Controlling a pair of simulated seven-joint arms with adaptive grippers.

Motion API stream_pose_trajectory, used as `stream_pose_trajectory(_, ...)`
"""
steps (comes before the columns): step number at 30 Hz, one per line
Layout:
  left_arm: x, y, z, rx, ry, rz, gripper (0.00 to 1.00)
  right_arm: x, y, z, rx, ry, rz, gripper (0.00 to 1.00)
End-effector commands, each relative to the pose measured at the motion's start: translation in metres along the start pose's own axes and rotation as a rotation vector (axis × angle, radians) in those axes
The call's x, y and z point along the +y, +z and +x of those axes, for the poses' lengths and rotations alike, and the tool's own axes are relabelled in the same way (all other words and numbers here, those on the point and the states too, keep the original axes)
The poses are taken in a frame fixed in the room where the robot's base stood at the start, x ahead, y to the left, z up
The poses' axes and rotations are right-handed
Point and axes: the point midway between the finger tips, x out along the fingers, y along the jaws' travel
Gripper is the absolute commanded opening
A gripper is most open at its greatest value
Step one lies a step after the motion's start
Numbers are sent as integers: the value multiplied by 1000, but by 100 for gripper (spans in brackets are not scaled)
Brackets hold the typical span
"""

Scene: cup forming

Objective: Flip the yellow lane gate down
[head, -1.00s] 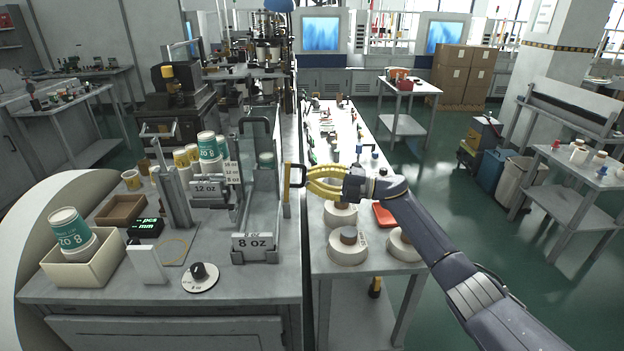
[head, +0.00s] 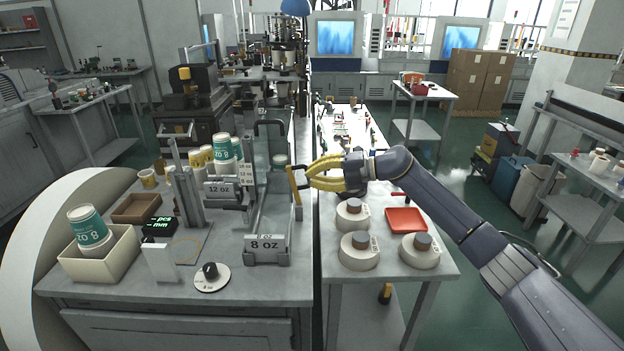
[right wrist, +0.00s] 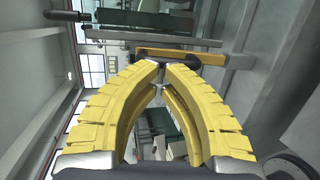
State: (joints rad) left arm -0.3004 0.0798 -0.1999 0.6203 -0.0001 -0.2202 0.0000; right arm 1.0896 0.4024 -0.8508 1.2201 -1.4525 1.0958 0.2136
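The yellow lane gate (head: 296,187) stands nearly upright, leaning slightly, at the right edge of the bench beside the 8 OZ lane (head: 266,250). It has a dark bracket on its right side. In the right wrist view, its yellow bar (right wrist: 190,56) crosses just past my fingertips. My right gripper (head: 308,172), with yellow fingers, reaches in from the right at the gate's upper part. Its fingertips (right wrist: 163,68) are drawn together right by the bar; I cannot tell whether they touch or pinch it. My left gripper is out of view.
A 12 OZ lane sign (head: 220,188) and cup stacks (head: 225,150) stand left of the lane. A cream box (head: 100,256) holds a cup at the left front. On the right table are white rolls (head: 359,252) and a red tray (head: 406,220).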

Motion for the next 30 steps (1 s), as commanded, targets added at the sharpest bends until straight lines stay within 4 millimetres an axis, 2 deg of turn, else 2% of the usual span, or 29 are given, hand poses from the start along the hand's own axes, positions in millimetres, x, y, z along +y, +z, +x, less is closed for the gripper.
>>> stream_pose_trajectory(1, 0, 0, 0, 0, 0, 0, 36, 6, 0, 2, -2, -46, -18, 0)
stream_pose_trajectory(9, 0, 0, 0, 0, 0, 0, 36, 19, -5, 28, -3, -298, -65, 0)
stream_pose_trajectory(19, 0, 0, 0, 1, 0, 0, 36, 23, -12, 59, -3, -569, -114, 0)
stream_pose_trajectory(30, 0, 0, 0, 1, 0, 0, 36, 16, -19, 94, -1, -559, -107, 0)
